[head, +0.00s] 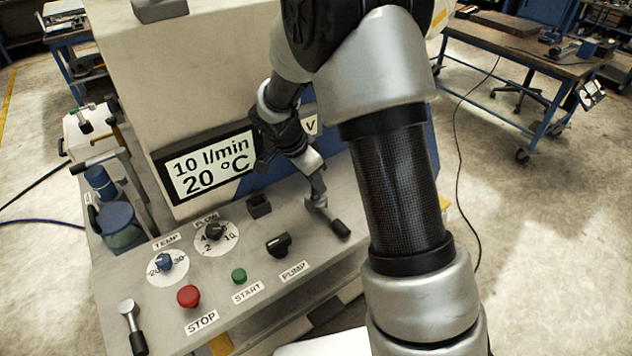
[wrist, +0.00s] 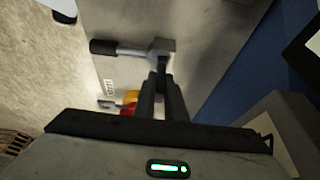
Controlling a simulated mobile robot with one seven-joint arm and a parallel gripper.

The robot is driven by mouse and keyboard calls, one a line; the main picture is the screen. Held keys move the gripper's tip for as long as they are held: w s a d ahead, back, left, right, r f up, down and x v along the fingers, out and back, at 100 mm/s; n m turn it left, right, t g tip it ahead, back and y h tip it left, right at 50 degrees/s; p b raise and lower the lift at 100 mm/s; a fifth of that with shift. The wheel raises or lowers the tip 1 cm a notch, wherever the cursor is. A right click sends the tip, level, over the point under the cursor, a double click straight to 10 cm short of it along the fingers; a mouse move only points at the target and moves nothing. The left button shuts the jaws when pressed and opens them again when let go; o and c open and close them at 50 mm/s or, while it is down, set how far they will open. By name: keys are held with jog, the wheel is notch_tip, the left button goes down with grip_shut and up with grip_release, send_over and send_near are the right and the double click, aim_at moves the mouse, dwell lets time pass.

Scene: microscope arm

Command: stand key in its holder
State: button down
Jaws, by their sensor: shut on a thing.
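My gripper (head: 317,184) is over the right part of the control panel, pointing down. Its dark fingers show in the wrist view (wrist: 163,80), shut on the metal end of a key-like piece with a black handle. I take this as the key (head: 340,228); it also shows in the wrist view (wrist: 105,47). Its black handle points away from the fingers, to the lower right in the head view. I cannot tell whether it touches the panel. A small black block (head: 259,206) with a dark opening, perhaps the holder, sits left of the gripper, apart from the key.
The panel carries a black pump knob (head: 278,244), green start button (head: 239,276), red stop button (head: 188,296), flow dial (head: 214,232) and blue temperature dial (head: 165,262). A similar metal lever (head: 130,320) is at the front left. The display (head: 207,165) stands behind.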

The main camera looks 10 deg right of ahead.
jog(key=shift+f, duration=0.15)
jog(key=c, duration=1.8)
grip_release()
jog(key=shift+r+p, duration=0.25)
jog(key=shift+p, duration=0.45)
